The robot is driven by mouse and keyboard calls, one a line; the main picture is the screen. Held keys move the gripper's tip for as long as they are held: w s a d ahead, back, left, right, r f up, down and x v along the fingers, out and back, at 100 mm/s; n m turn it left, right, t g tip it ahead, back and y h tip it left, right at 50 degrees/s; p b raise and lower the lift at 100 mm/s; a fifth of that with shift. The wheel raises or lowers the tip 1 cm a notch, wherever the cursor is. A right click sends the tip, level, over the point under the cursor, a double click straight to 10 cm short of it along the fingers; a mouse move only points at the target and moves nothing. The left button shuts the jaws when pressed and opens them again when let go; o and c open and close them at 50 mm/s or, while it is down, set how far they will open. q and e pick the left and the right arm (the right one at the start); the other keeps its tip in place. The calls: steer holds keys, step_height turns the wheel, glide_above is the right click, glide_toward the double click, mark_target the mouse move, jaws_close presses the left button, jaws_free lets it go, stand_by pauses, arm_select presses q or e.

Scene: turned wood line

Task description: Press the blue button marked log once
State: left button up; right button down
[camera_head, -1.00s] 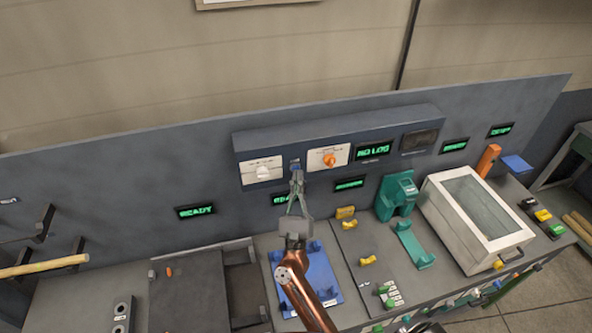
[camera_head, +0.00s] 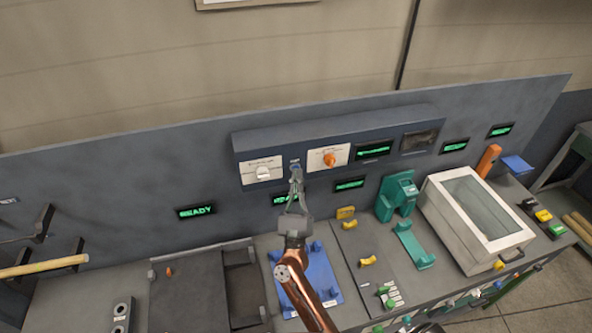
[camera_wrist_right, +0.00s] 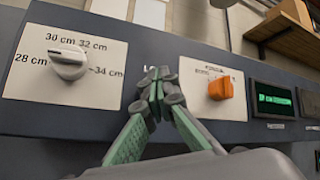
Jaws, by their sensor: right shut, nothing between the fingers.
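The blue button (camera_head: 295,163) is a small spot on the dark control panel (camera_head: 385,122), between the white dial plate and the orange switch plate. My right gripper (camera_head: 296,172) is shut and empty, with its fingertips just below and in front of the button in the head view. In the right wrist view the shut fingertips (camera_wrist_right: 157,82) cover the button, under a partly hidden label starting "LO". I cannot tell whether they touch it. My left gripper is out of view.
A white dial (camera_wrist_right: 68,62) with cm marks sits left of the fingertips and an orange switch (camera_wrist_right: 220,88) right of them. A lit green display (camera_head: 374,150) is further right. A blue cradle (camera_head: 318,275) lies below my arm.

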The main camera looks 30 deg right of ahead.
steer(key=shift+s+a, duration=0.2)
steer(key=shift+s, duration=0.55)
steer(key=s, duration=0.2)
steer(key=s+a, duration=0.1)
steer(key=s, duration=0.2)
stand_by(0.3)
stand_by(0.8)
